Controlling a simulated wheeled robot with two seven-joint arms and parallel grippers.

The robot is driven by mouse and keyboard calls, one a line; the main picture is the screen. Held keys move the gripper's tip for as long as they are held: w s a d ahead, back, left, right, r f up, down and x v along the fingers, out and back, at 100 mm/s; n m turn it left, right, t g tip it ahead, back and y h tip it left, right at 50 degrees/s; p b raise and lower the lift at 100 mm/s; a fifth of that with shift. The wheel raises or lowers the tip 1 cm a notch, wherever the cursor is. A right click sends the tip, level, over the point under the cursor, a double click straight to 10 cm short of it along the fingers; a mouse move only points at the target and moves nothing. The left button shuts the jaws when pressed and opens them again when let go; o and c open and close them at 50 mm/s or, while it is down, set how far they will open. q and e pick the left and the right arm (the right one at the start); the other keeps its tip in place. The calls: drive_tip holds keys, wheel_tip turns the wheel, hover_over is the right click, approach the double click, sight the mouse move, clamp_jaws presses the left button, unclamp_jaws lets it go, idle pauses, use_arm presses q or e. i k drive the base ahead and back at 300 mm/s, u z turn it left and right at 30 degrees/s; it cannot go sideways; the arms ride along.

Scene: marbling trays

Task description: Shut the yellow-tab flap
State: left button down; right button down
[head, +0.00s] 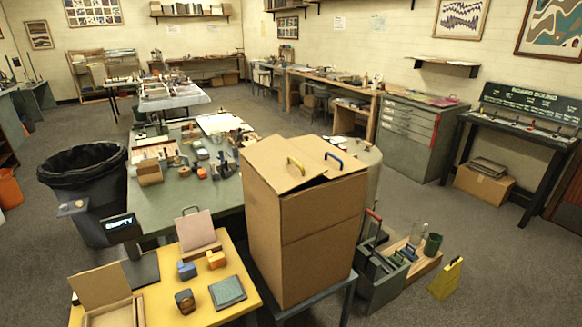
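A tall cardboard box (305,240) stands in the middle of the head view on a low dark stand. Its yellow-tab flap (268,165) is the left one on top, with a yellow handle-like tab (295,165) near its inner edge. This flap lies across the left of the top; a dark gap shows under its front inner edge, so it looks slightly raised. The blue-tab flap (345,163) lies on the right, with a blue tab (333,160). How far each flap is from flat is hard to tell. Neither of my grippers is in view.
A yellow table (238,312) with small blocks and an open cardboard box stands at the front left. A green table (180,218) full of items is behind it. A toolbox (385,280) and a yellow wedge (446,279) are on the right. Floor (500,270) is clear farther right.

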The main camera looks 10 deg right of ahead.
sight(285, 169)
drive_tip(key=k, duration=0.6)
drive_tip(key=u, duration=0.7)
drive_tip(key=i, duration=0.5)
drive_tip(key=u, duration=0.65)
drive_tip(key=i, duration=0.75)
drive_tip(key=z, duration=0.85)
drive_tip(key=i, duration=0.45)
drive_tip(key=z, duration=0.5)
